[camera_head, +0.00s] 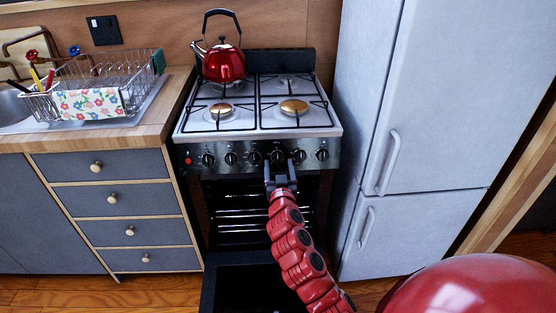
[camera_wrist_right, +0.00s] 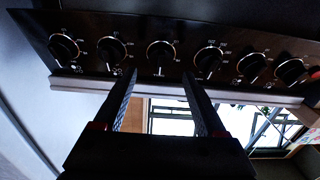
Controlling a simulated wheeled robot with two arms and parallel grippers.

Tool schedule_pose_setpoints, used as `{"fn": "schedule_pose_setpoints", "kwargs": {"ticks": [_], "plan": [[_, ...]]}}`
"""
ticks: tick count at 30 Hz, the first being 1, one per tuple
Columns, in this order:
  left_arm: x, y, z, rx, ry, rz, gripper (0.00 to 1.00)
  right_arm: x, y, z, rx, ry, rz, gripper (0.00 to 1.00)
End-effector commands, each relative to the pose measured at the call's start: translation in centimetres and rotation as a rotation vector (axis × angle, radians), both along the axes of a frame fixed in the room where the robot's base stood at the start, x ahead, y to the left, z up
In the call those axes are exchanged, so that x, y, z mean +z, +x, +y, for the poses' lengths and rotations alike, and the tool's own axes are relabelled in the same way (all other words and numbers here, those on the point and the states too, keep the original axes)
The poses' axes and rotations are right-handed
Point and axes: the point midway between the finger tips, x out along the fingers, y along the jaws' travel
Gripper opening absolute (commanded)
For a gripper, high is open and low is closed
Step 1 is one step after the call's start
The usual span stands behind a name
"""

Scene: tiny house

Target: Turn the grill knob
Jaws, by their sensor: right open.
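The stove (camera_head: 328,132) has a dark front panel with a row of several black round knobs. Which one is the grill knob, I cannot tell from labels. My right gripper (camera_head: 280,167) is open just below the panel, in front of the third knob from the right (camera_head: 277,156). In the wrist view this knob (camera_wrist_right: 160,54) lies ahead between the two fingertips of the gripper (camera_wrist_right: 160,75), beyond them, and no finger visibly grips it. Neighbouring knobs (camera_wrist_right: 111,50) and (camera_wrist_right: 208,59) flank it. My left gripper is not in view.
The oven door (camera_head: 235,285) hangs open below the knobs, with racks (camera_head: 235,212) showing inside. A red kettle (camera_head: 224,64) stands on the back left burner. A fridge (camera_head: 430,90) stands close on the right, drawers (camera_head: 110,198) on the left.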

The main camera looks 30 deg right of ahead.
Motion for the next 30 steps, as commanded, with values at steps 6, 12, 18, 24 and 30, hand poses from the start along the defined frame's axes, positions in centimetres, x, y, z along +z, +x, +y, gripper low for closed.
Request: {"fn": "schedule_pose_setpoints", "kwargs": {"ticks": [6,12,18,24,30], "plan": [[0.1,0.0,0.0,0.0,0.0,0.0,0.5,0.1,2.3,-1.0,0.001,-0.001,-0.002,0.74],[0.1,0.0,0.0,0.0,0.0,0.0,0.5,0.0,2.9,-1.4,0.001,0.0,0.0,0.74],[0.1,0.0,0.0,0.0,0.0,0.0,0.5,0.0,2.9,-1.4,0.001,0.0,0.0,0.74],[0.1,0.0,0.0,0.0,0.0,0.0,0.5,0.0,2.9,-1.4,0.001,0.0,-0.001,0.43],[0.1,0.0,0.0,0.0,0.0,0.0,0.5,0.0,2.9,-1.4,0.002,0.0,-0.001,0.07]]}}
